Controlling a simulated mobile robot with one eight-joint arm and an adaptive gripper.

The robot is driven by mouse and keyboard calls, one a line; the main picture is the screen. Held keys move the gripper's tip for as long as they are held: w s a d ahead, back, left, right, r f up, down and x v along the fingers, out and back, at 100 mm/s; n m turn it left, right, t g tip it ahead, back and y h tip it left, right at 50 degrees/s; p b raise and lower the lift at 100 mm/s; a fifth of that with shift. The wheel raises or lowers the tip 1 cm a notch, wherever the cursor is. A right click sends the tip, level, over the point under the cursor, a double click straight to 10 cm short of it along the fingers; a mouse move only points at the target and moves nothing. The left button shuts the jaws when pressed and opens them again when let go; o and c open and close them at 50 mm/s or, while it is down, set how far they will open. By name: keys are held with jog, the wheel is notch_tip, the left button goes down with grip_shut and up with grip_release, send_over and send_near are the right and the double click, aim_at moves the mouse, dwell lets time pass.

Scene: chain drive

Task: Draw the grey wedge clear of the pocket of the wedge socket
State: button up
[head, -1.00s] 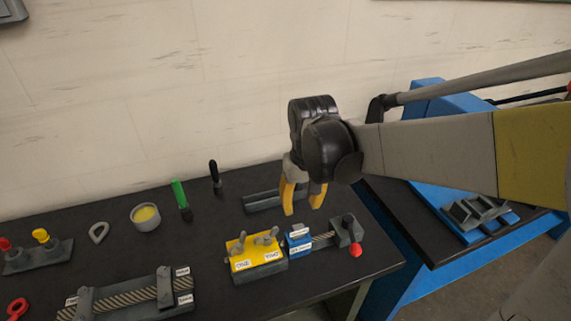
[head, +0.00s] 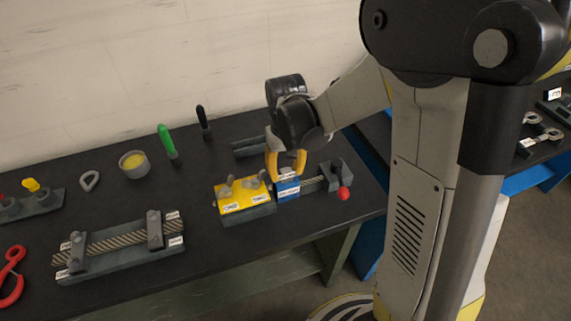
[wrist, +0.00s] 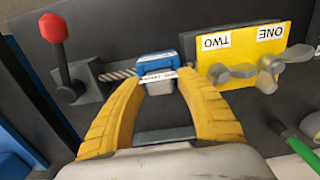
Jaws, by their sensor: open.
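The blue wedge socket (head: 288,189) sits on the dark bench, right of a yellow block, with a rope running from its right side. It also shows in the wrist view (wrist: 155,63), just beyond my fingertips. A small grey piece with a white label, seemingly the grey wedge (wrist: 160,87), shows at the socket between my fingertips; how deep it sits in the pocket I cannot tell. In the head view my fingers partly hide it. My gripper (head: 287,174) is open, its yellow fingers pointing down on either side of this piece. Finger contact is unclear.
The yellow block (head: 233,196) with grey wing nuts stands close left of the socket. A grey clamp (head: 334,172) with a red-knobbed lever (head: 343,193) stands right. A grey channel (head: 249,147) lies behind. A rope fixture (head: 120,250) is at the front left.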

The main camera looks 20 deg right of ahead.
jog(key=shift+f, duration=0.25)
grip_shut()
jog(key=shift+r, duration=0.1)
notch_tip(320, 180, up, 13)
jog(key=p, duration=0.9)
dwell(1.0)
